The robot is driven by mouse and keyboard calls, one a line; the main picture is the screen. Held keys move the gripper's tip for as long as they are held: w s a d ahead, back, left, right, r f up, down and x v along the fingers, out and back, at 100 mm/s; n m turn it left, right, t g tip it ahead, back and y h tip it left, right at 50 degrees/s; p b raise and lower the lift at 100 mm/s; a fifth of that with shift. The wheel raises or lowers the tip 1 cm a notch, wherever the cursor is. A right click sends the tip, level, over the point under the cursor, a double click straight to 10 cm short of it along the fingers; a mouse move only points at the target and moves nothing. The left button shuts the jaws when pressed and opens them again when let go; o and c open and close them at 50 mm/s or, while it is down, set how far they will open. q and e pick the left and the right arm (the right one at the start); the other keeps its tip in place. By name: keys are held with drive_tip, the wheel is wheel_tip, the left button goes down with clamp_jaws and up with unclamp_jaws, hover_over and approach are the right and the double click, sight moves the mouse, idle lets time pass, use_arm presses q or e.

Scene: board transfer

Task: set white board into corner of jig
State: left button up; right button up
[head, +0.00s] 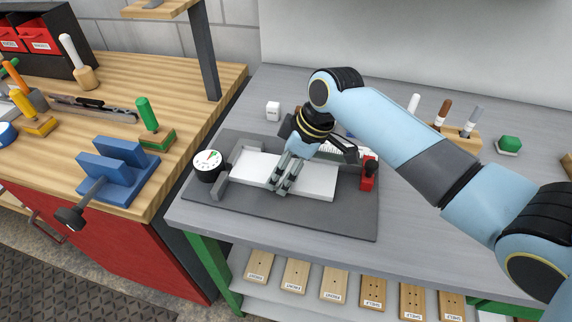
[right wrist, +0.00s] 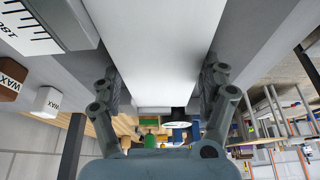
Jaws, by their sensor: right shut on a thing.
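The white board (head: 318,182) lies lengthwise over the dark grey jig plate (head: 340,222) on the grey bench. My right gripper (head: 284,182) is shut on the board around its middle. In the right wrist view my right gripper (right wrist: 160,88) has one finger on each long side of the white board (right wrist: 155,45). The jig carries a round dial gauge (head: 208,163) and a grey stop bar (head: 221,182) at the board's left end. A red clamp (head: 368,175) stands near its right end. I cannot tell whether the board touches the stop. My left gripper is not in view.
A white block (head: 273,110) stands behind the jig. A wooden holder (head: 458,138) and green knob (head: 509,145) are at right.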

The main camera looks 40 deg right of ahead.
drive_tip(key=shift+w+r, duration=0.25)
drive_tip(key=shift+w, duration=0.1)
drive_tip(key=o, duration=1)
drive_tip(key=shift+o, duration=1.1)
drive_tip(key=shift+w+a+f, duration=0.1)
drive_tip(key=shift+w+f, duration=0.05)
drive_tip(key=shift+o, duration=0.3)
drive_tip(key=shift+f, duration=0.1)
drive_tip(key=shift+s, duration=0.25)
drive_tip(key=v, duration=1.2)
